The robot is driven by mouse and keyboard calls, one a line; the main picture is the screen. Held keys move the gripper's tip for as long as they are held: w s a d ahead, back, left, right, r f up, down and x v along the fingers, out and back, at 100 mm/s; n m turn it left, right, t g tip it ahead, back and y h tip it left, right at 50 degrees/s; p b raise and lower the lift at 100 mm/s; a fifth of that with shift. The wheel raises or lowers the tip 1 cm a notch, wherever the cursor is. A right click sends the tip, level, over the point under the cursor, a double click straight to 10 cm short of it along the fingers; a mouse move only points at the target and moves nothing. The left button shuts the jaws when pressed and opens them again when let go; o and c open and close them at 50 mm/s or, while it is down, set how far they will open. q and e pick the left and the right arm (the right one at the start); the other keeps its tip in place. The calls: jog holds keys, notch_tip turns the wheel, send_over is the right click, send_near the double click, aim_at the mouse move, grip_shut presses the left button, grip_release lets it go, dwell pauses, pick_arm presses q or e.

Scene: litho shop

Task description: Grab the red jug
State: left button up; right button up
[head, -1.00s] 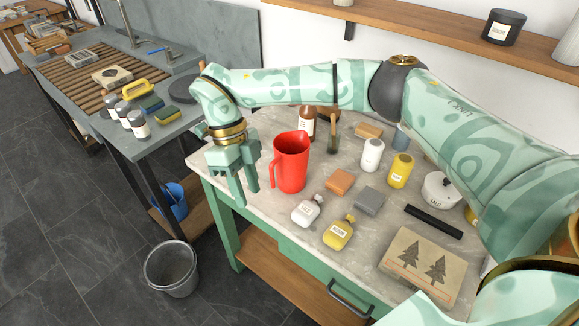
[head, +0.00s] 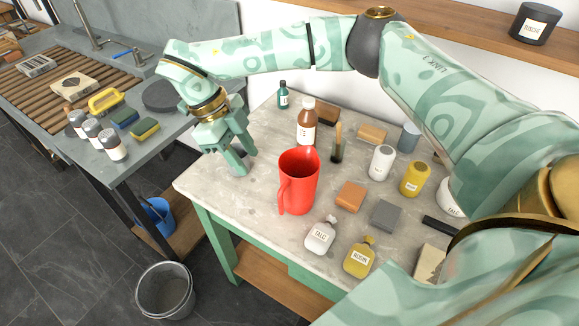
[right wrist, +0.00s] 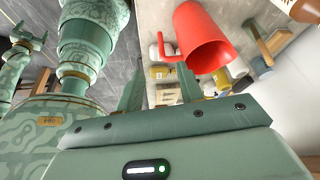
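The red jug (head: 299,182) stands upright on the marble-topped table, its handle on the left side in the head view. It also shows in the right wrist view (right wrist: 207,42), above and right of the fingers. My right gripper (head: 243,163) is left of and behind the jug in the head view, apart from it. Its fingers are spread with nothing between them, as the right wrist view (right wrist: 160,85) shows. My left gripper (right wrist: 28,40) seems to show small at the left of the right wrist view, fingers apart; it is outside the head view.
A brown bottle (head: 306,122) and a brush (head: 337,145) stand behind the jug. A talc bottle (head: 320,235), a yellow bottle (head: 359,257), an orange block (head: 351,196) and a grey block (head: 385,215) are close on its right and front. The table's left front corner is bare.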

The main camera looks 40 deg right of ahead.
send_near(294, 191)
jog(key=a+f, duration=0.4)
jog(key=x, duration=0.2)
jog(key=s+b+x, duration=0.1)
jog(key=x, duration=0.2)
jog(key=shift+s+d, duration=0.2)
jog(key=shift+d, duration=0.05)
grip_shut()
